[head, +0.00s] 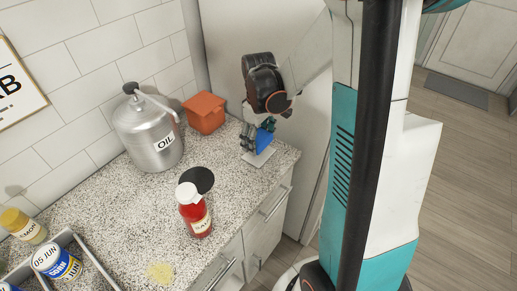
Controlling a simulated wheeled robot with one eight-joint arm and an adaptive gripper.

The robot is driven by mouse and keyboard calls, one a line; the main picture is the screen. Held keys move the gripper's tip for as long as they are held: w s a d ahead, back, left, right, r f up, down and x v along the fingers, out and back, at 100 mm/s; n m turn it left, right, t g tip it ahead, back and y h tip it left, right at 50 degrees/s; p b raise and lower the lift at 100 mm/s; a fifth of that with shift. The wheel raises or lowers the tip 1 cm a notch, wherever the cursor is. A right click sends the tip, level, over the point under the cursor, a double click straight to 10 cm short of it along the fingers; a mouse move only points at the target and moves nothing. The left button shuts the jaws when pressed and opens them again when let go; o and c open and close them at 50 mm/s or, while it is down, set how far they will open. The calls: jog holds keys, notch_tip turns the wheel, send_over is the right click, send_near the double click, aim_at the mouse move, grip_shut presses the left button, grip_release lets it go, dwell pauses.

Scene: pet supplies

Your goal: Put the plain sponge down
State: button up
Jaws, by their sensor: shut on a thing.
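My gripper (257,139) is at the right end of the speckled counter (118,210), pointing down. It is shut on the plain sponge (263,142), which looks like a small blue block with a pale, flat underside (260,158). The dark fingers cover part of it. The sponge is at or just above the counter top near the right edge; I cannot tell whether it touches.
A metal oil can (150,140) and an orange lidded box (206,113) stand left of my gripper. A red bottle (195,214) stands by a black disc (198,178). A tray (66,238) with jars is lower left.

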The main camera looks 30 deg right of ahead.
aim_at(258, 137)
jog(key=shift+f+b, duration=0.6)
jog(key=shift+f, duration=1.35)
jog(key=shift+f, duration=0.2)
jog(key=o, duration=1.2)
notch_tip(258, 137, up, 12)
jog(key=p, duration=0.3)
jog(key=shift+r+p, duration=0.2)
jog(key=shift+p, duration=0.2)
